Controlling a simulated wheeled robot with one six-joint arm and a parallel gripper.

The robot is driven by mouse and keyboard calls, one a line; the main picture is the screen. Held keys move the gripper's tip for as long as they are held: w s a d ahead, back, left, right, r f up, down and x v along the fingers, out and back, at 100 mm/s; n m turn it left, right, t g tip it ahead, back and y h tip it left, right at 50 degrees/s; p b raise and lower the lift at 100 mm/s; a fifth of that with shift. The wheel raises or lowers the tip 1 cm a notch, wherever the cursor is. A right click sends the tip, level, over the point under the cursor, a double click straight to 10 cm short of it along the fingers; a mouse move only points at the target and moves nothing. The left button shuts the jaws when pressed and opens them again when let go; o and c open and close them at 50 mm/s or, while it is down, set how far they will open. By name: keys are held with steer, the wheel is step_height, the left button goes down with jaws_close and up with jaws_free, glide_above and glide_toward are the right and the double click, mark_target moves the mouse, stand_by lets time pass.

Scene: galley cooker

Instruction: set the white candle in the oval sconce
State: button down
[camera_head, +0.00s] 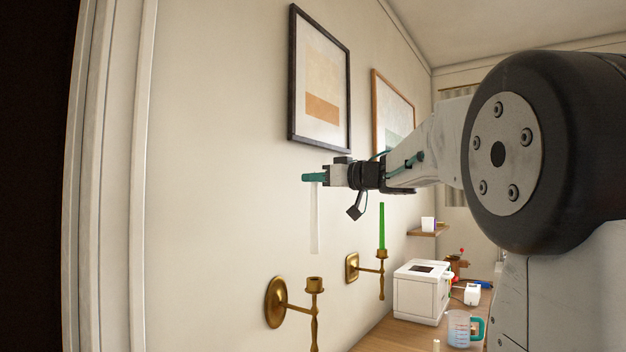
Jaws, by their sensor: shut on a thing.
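My gripper (313,177) is shut on the top of the white candle (315,220). The candle hangs upright below the fingers, pale against the cream wall. The oval sconce (275,302) is brass, with an oval wall plate and an arm that carries a cup (314,284). The cup is empty. In the picture the candle's lower end is above this cup with a gap between them; the depth between them is hard to tell. A second brass sconce (352,267) with a squarer plate holds a green candle (382,227), to the right of the white one.
Two framed pictures (320,83) hang on the wall above. A wooden counter at lower right bears a white appliance (421,291) and a measuring jug (460,328) with a teal handle. A small shelf (428,232) is behind. The wall left of the oval sconce is bare.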

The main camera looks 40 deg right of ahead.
mark_target(316, 212)
steer(key=shift+f, duration=4.15)
steer(key=c, duration=0.7)
jaws_free()
steer(key=shift+s, duration=0.1)
steer(key=shift+v, duration=4.95)
